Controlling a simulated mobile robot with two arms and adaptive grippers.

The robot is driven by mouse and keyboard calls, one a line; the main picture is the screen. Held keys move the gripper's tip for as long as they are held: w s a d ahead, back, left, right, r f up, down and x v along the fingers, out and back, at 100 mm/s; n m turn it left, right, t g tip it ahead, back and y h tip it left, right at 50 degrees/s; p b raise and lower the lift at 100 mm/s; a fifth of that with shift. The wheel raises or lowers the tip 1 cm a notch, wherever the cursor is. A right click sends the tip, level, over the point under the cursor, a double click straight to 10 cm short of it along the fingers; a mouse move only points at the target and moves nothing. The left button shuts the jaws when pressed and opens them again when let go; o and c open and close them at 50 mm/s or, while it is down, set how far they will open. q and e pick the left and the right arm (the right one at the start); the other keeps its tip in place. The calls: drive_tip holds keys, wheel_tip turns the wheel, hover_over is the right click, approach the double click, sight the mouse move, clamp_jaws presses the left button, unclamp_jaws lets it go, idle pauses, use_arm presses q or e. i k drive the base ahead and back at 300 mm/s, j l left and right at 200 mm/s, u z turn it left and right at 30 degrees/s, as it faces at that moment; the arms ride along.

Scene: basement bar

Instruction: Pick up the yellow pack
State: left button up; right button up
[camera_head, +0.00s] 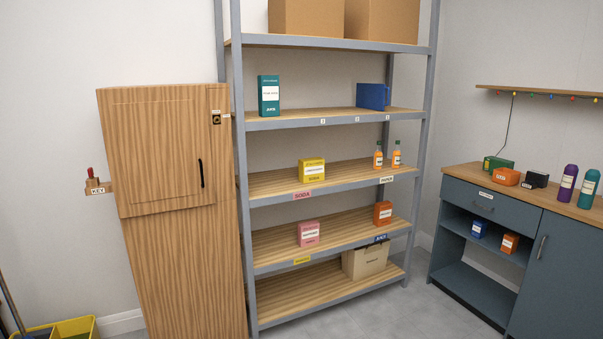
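The yellow pack (312,171) stands upright on the middle shelf (270,184) of the grey metal rack. It has a white label and sits left of centre, above a pink "SODA" tag (304,195) on the shelf edge. Nothing touches it or blocks it from the front. Neither of my grippers shows in the head view.
Two orange bottles (378,155) (396,154) stand to its right on that shelf. A pink pack (308,233) and an orange pack (382,213) are one shelf below. A wooden cabinet (165,160) adjoins the rack's left; a blue-grey counter (480,202) stands right.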

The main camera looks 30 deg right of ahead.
sight(310, 170)
drive_tip(key=k+l+z, duration=0.15)
drive_tip(key=k+z, duration=0.35)
drive_tip(key=k, duration=0.15)
drive_tip(key=i+l+z, duration=0.1)
drive_tip(key=i+z, duration=0.25)
drive_tip(key=i, duration=0.15)
drive_tip(key=i+z, duration=0.35)
drive_tip(key=i, duration=0.15)
drive_tip(key=i+j, duration=0.15)
drive_tip(key=i, duration=0.4)
drive_tip(key=i+j, duration=0.15)
drive_tip(key=i, duration=0.35)
drive_tip(key=i+j, duration=0.1)
drive_tip(key=i, duration=0.45)
drive_tip(key=i+j, duration=0.15)
drive_tip(key=i, duration=0.4)
